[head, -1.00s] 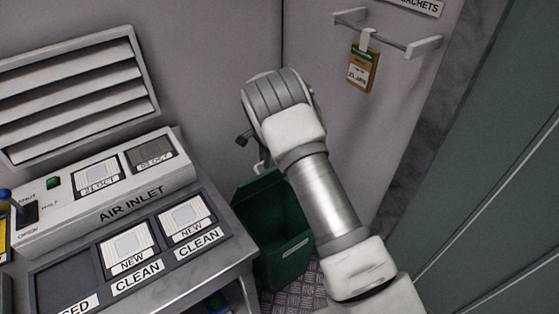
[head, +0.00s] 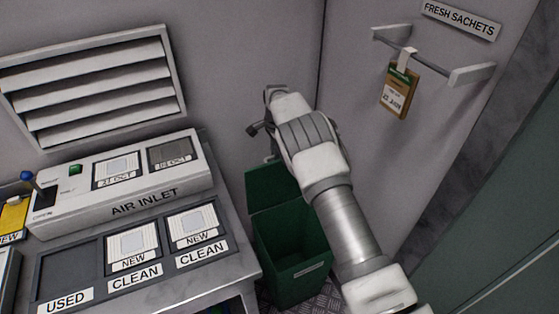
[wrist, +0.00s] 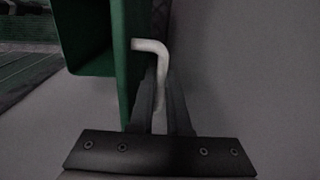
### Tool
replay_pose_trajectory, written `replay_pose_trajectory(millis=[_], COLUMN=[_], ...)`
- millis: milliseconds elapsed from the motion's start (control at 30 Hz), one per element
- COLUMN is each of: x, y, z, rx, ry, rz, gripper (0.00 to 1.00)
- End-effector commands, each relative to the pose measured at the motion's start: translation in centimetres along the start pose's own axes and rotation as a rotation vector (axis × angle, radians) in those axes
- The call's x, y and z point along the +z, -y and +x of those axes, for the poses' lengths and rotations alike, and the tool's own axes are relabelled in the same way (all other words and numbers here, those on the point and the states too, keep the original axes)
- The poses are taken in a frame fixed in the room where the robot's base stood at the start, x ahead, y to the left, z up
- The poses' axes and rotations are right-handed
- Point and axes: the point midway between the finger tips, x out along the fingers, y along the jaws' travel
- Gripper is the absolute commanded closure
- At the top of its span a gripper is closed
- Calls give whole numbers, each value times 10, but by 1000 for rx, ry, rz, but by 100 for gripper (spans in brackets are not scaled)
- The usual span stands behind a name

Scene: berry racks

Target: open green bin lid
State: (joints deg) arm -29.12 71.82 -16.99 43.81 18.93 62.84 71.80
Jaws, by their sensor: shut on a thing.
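The green bin (head: 293,262) stands on the floor beside the bench in the head view. Its green lid (head: 268,187) is raised and stands up at the back, with the dark inside of the bin showing below it. In the wrist view, the lid (wrist: 97,68) is at the left, with a bent white handle (wrist: 150,46) on its edge. My gripper (wrist: 162,85) is shut on this handle, one finger on each side.
The bench with the air inlet panel (head: 125,190) and sachet tray (head: 75,268) stands left of the bin. A rail (head: 430,62) with a hanging sachet tag (head: 399,92) is on the wall at the right. The grey wall is close behind my arm.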

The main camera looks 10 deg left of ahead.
Motion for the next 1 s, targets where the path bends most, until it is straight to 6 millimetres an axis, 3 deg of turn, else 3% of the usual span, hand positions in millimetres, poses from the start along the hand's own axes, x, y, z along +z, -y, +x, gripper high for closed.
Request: replay_pose_trajectory(millis=[33, 367, 1000], x=[5, 4, 4], y=[3, 22, 28], z=[8, 9, 5], rx=[5, 3, 0], ry=[9, 9, 5], rz=[-1, -2, 0], gripper=[100, 100, 100])
